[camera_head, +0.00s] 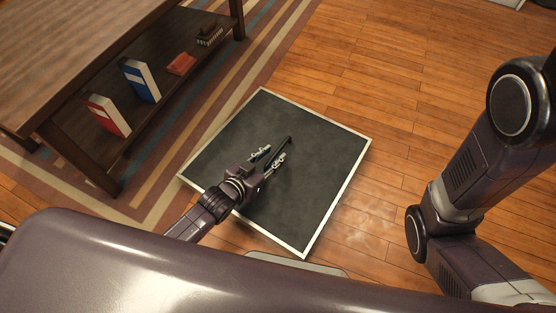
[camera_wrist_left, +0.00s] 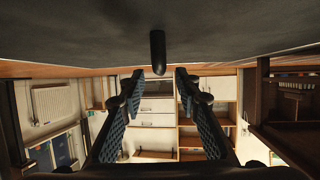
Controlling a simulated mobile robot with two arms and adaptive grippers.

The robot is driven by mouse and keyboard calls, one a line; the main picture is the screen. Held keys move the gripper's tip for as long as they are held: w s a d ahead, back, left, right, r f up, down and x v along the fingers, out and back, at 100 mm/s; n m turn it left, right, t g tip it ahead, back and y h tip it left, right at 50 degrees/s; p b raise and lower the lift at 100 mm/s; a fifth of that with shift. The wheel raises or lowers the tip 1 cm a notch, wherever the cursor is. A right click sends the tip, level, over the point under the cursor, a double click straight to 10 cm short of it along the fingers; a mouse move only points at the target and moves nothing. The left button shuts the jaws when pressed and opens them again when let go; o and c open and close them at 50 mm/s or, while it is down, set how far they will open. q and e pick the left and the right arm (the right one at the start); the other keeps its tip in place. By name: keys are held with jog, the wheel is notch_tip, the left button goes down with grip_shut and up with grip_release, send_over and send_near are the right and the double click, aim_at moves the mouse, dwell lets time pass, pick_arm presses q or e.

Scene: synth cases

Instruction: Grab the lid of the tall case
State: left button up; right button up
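The tall case shows from above as a dark square lid (camera_head: 315,190) with a pale rim, in the middle of the head view. The lid's dark face also fills the top of the left wrist view (camera_wrist_left: 70,35). A black bar-like handle (camera_wrist_left: 157,50) on it shows there, in line with the gap between my fingers. My left gripper (camera_head: 269,156) is low over the lid, beside the slim dark handle (camera_head: 287,143). In the left wrist view the gripper's fingers (camera_wrist_left: 159,82) are apart, with nothing held. The case's sides are hidden. My right gripper is out of view.
A dark wooden table (camera_head: 85,50) stands at the upper left; its lower shelf holds books, including a red one (camera_head: 107,115) and a blue one (camera_head: 140,80). A striped rug (camera_head: 150,190) lies under it. The wooden floor (camera_head: 420,90) right of the case is clear.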

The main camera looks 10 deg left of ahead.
aim_at(279, 149)
pick_arm(q)
jog(key=b+x, duration=0.2)
jog(key=x, duration=0.1)
jog(key=shift+f+b, duration=0.25)
jog(key=shift+b, duration=0.05)
jog(key=shift+w+d, duration=0.1)
jog(key=shift+w, duration=0.25)
grip_shut()
jog(key=shift+w+r, duration=0.15)
jog(key=shift+r, duration=0.15)
